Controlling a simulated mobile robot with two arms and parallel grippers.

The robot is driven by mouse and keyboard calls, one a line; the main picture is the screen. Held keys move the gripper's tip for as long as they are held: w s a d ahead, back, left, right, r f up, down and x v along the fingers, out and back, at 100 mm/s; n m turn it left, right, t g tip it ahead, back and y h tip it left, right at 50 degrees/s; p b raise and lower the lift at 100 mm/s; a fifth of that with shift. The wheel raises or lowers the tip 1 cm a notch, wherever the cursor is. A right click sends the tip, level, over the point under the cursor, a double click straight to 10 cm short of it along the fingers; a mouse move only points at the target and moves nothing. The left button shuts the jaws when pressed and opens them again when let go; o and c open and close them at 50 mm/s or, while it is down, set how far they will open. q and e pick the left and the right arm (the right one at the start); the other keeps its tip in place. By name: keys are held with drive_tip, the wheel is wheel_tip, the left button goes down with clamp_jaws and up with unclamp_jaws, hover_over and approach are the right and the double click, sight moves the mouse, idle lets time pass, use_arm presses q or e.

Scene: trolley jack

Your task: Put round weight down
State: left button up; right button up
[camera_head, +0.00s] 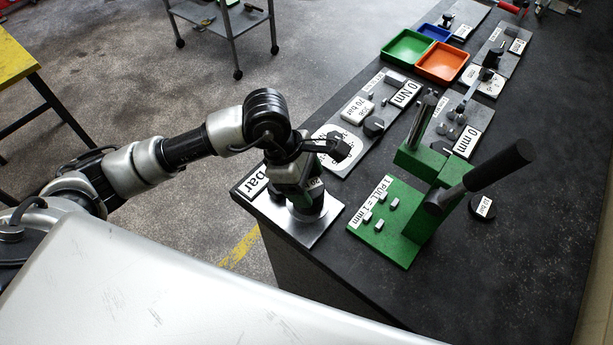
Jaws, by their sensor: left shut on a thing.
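My left gripper (303,185) points down over a metal plate (328,222) at the table's near left corner. It is shut on a dark round weight (316,184) with a small white label, mostly hidden by the fingers. A silver cylinder (310,212) on the plate stands directly beneath the gripper. I cannot tell whether the weight touches it. Another black round weight (482,206) with a white label lies on the dark table to the right. My right gripper is not in view.
A green press (403,238) with a long black handle (485,178) stands just right of the plate. Behind are a grey panel (345,135) with labels, and green (407,47), orange (442,62) and blue (434,32) trays. The table's right side is mostly clear.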

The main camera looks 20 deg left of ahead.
use_arm(q)
drive_tip(key=shift+f, duration=0.1)
drive_tip(key=shift+f, duration=0.1)
drive_tip(key=shift+f, duration=0.1)
drive_tip(key=o, duration=1.2)
drive_tip(key=shift+o, duration=0.2)
drive_tip(key=b+v, duration=0.2)
drive_tip(key=v, duration=1)
